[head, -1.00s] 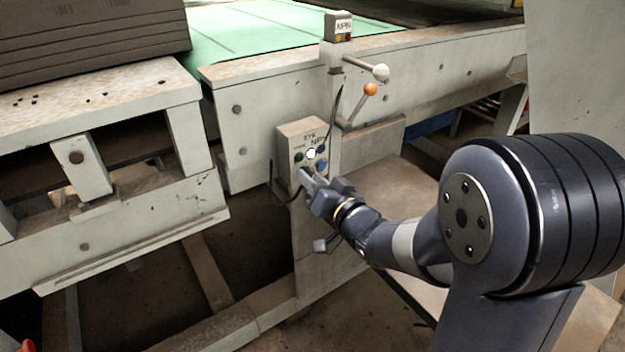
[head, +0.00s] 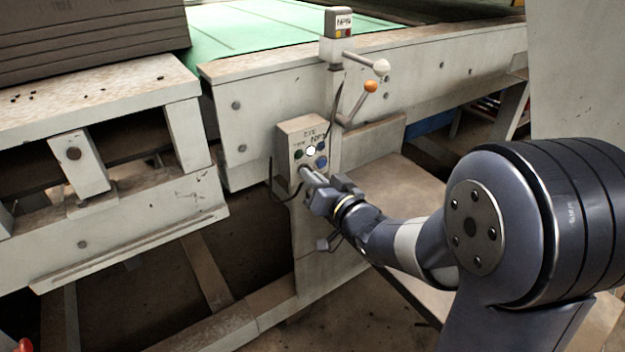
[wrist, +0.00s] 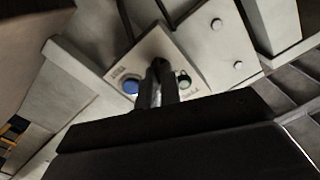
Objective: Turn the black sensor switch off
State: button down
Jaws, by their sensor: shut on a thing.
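A pale control box (head: 290,130) stands on the machine's post, with a lit white button (head: 311,151), a green button (head: 299,154) and blue buttons (head: 321,162) on its face. My gripper (head: 306,173) is at the lower part of this face. In the wrist view my gripper (wrist: 158,90) is shut on the black sensor switch (wrist: 160,66), a dark knob between a blue button (wrist: 130,86) and a green button (wrist: 184,82). The fingers hide most of the switch, so its turned position cannot be read. In the head view the gripper covers the switch.
Above the box are a lever with a white knob (head: 381,67), an orange knob (head: 370,86) and a small sensor box (head: 338,22). A black cable (head: 274,180) hangs left of the control box. A flat pale ledge (head: 385,180) lies to its right.

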jog(key=n+b, duration=0.7)
jog(key=n, duration=0.3)
jog(key=shift+f+n, duration=0.1)
jog(key=shift+n, duration=0.2)
dwell(0.4)
jog(key=c, duration=1.6)
grip_release()
jog(key=p+v, duration=0.2)
jog(key=v, duration=0.9)
jog(key=shift+w, duration=0.15)
